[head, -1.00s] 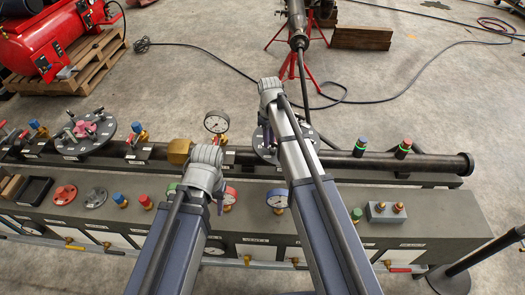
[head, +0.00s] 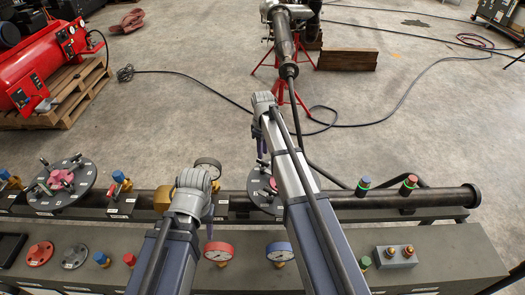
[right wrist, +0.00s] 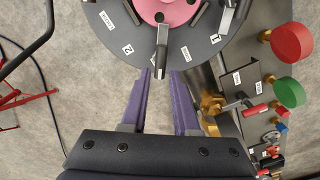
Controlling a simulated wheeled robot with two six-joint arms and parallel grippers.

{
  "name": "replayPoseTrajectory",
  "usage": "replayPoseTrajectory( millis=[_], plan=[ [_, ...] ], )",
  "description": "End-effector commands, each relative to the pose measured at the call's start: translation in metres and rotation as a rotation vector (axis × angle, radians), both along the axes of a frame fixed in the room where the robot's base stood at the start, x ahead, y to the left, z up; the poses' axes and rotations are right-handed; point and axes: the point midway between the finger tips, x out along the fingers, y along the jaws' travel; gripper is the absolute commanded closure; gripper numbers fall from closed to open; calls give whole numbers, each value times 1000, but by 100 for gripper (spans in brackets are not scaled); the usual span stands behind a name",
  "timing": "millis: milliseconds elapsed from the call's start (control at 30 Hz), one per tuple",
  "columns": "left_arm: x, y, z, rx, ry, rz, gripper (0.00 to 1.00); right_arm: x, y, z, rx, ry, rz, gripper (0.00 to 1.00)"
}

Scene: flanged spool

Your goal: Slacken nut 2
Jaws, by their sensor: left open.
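A dark round flange (right wrist: 196,50) with a pink hub (right wrist: 165,10) fills the top of the right wrist view. Pale number tags sit on its face; one seems to read 2 (right wrist: 127,49) and another 1 (right wrist: 217,39). A grey lever-like nut (right wrist: 162,45) points down between them; I cannot tell its number for sure. In the head view this flange (head: 257,187) is partly hidden by my right arm. My left gripper (head: 208,213) is mostly hidden behind its wrist, above the bench.
Another flange (head: 85,180) with a pink centre stands at the left. Gauges (head: 218,251), coloured knobs (head: 410,181) and a brass fitting (head: 163,198) crowd the pipe and bench. A red stand (head: 282,88) is behind. Open floor lies beyond the pipe.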

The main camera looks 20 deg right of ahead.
Motion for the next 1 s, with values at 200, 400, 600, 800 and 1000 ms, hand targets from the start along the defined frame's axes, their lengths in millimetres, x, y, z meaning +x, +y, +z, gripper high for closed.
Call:
replayPoseTrajectory(
  millis=[200,400,600,800,1000],
  plan=[
    [0,0,-17,0,0,0,50,0,0,-17,0,0,0,71],
    [0,0,-54,0,0,1,50,0,0,-54,0,0,0,71],
    [0,0,-72,0,0,1,50,0,0,-72,0,0,51,71],
    [0,0,-70,0,0,1,50,0,0,-70,0,0,339,71],
    [0,0,-70,0,0,1,50,0,0,-70,1,0,622,71]
  ],
)
